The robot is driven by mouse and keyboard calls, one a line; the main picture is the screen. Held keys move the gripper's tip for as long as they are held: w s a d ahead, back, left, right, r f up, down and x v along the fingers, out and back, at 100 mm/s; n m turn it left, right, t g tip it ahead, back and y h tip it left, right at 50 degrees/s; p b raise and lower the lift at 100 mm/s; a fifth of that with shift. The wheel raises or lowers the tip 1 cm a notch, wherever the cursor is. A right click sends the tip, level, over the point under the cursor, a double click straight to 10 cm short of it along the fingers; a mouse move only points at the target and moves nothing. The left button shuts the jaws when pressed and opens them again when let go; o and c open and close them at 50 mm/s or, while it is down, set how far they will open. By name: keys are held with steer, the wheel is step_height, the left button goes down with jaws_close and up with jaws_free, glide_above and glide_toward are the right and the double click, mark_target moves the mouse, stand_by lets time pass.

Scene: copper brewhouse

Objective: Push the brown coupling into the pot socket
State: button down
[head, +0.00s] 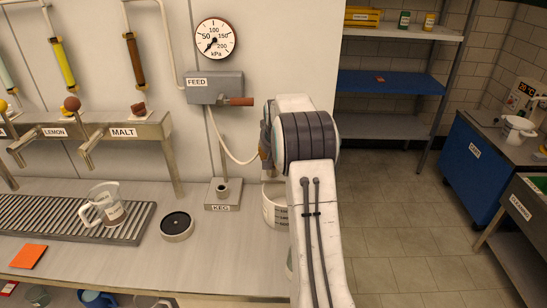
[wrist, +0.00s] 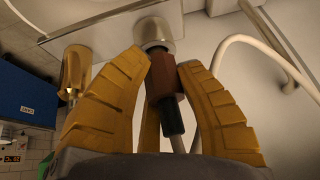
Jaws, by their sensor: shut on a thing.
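In the wrist view my gripper (wrist: 164,62) has its yellow fingers on both sides of a brown hexagonal coupling (wrist: 163,82) with a black sleeve behind it. The coupling's narrow dark nose points at a round silver socket (wrist: 155,33) and meets its mouth. I cannot tell how deep the nose sits. A white pot (head: 274,208) stands on the counter below, partly behind my arm.
A brass fitting (wrist: 75,72) is beside the silver socket. A white hose (head: 232,153) loops toward my gripper. The FEED box (head: 213,88) with a brown-ended stub, the KEG block (head: 222,197), a black-topped round disc (head: 177,226) and a glass jug (head: 107,206) are to the left.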

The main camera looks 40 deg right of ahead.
steer(key=shift+f, duration=0.2)
steer(key=c, duration=0.8)
jaws_free()
steer(key=p+v, duration=0.1)
steer(key=v, duration=0.4)
steer(key=v, duration=1.2)
